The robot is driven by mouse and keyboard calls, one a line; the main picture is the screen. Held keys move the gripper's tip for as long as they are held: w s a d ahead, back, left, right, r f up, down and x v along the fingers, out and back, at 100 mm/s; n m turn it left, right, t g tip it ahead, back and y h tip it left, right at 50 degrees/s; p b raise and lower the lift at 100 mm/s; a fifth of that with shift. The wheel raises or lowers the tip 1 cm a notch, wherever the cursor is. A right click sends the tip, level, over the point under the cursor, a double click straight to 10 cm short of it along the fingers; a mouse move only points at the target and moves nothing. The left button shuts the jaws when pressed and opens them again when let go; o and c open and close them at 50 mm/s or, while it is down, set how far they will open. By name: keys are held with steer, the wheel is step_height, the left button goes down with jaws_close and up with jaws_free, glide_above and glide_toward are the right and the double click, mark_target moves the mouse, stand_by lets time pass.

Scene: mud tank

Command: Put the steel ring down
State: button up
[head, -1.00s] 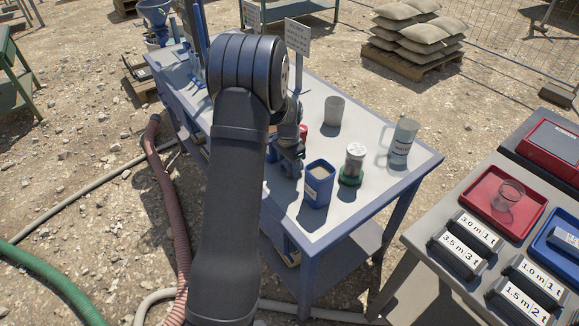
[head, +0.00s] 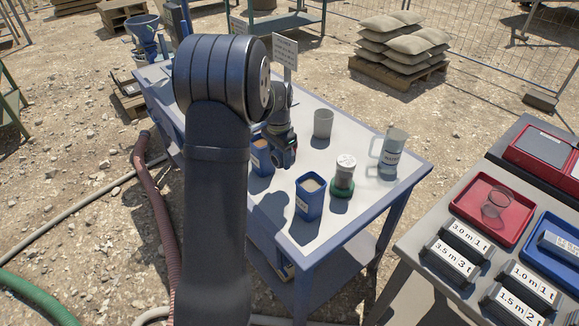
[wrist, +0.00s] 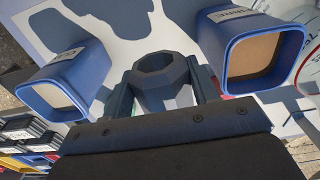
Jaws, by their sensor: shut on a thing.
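My gripper (head: 283,155) hangs over the blue-framed work table (head: 405,178), beside a blue tub. In the wrist view its two fingers (wrist: 163,92) are shut on the steel ring (wrist: 155,68), a faceted grey ring with an open hole. The ring's opening faces the camera, with the pale tabletop beyond it. I cannot tell whether the ring touches the table. In the head view I cannot make the ring out behind the gripper and arm.
A blue tub with pale contents (head: 309,198) and one with brown contents (head: 262,158) flank the gripper. A lidded jar on a green base (head: 343,176), a grey cup (head: 323,124) and a clear jug (head: 392,155) stand to the right. Bare tabletop lies between them.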

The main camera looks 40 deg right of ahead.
steer(key=d, duration=1.9)
steer(key=f, duration=0.9)
steer(key=shift+d, duration=0.25)
steer(key=shift+f, duration=0.15)
steer(key=o, duration=1.2)
step_height(320, 180, up, 12)
steer(key=shift+r, duration=0.1)
